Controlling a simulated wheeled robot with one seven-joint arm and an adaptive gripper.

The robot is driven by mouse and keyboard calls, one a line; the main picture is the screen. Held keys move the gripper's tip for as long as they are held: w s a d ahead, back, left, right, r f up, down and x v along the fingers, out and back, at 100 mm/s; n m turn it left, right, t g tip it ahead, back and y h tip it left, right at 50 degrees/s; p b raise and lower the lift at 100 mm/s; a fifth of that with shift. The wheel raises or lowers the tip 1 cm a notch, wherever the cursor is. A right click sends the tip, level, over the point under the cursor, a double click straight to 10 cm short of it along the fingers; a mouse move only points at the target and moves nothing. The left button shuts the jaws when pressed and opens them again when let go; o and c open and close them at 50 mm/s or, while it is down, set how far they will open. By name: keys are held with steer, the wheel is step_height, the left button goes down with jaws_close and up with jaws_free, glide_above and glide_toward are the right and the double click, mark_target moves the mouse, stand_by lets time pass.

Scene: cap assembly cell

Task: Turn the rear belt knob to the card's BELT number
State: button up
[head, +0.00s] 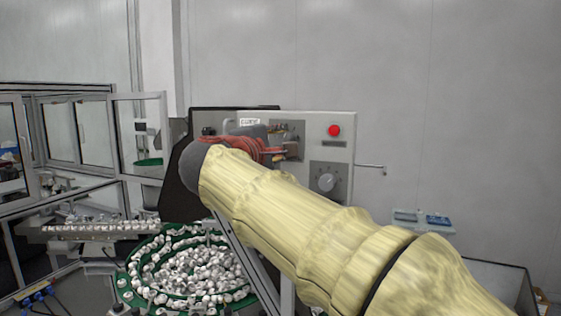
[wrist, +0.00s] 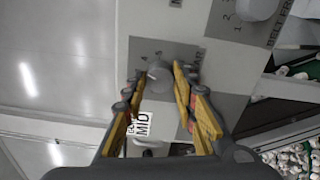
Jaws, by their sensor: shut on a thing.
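In the wrist view, a round grey knob (wrist: 159,77) on a grey plate (wrist: 188,54) stands between the fingertips of my gripper (wrist: 158,80). The gripper's yellow fingers are shut on this knob. Small digits, among them a 4, show beside it; its pointer setting cannot be read. In the head view, my gripper (head: 286,150) reaches the control box, and the arm hides part of the box.
A larger knob (head: 326,182) sits lower right on the control box (head: 343,153); its plate reads "BELT FR..." in the wrist view (wrist: 257,6). A red button (head: 334,130) is above it. A green bowl (head: 128,290) of white caps lies below my arm. Glass-panelled frames stand left.

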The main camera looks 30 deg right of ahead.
steer(key=shift+f+m+b, duration=0.15)
steer(key=shift+m+b, duration=1.35)
steer(key=shift+b, duration=0.2)
steer(key=o, duration=1.1)
steer(key=shift+o, duration=0.2)
steer(key=v, duration=1.2)
